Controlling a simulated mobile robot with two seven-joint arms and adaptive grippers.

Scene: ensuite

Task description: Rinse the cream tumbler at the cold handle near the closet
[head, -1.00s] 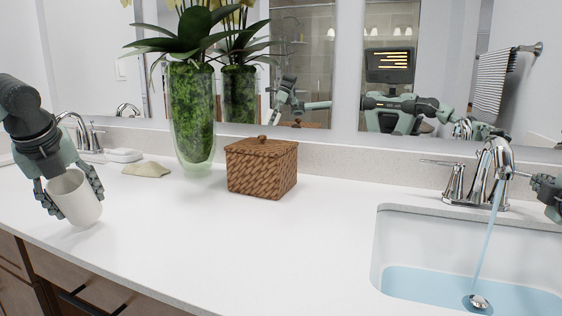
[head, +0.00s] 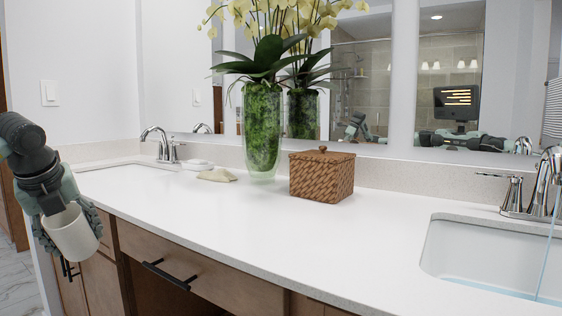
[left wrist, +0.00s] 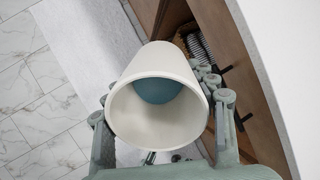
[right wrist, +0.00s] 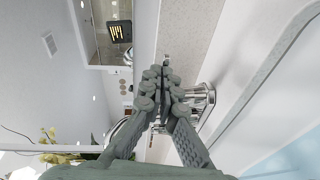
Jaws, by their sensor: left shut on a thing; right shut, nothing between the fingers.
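The cream tumbler (head: 70,236) is in my left gripper (head: 72,226), which is shut around its sides. It hangs tilted in front of the counter's front edge at the left. In the left wrist view its mouth (left wrist: 155,118) faces the camera, and a blue patch like water (left wrist: 158,90) shows inside. The right faucet (head: 544,185) is running, with a thin stream (head: 549,250) falling into the right sink (head: 465,255). A side handle (head: 513,190) stands left of its spout. My right gripper (right wrist: 165,88) is shut and empty, with a chrome fitting (right wrist: 205,98) behind it.
The left faucet (head: 158,143) stands by the left sink (head: 110,166). A soap dish (head: 197,164), folded cloth (head: 217,175), glass plant vase (head: 262,130) and wicker box (head: 321,176) stand along the back. The front middle of the counter (head: 270,225) is clear. Drawers (head: 200,275) lie below.

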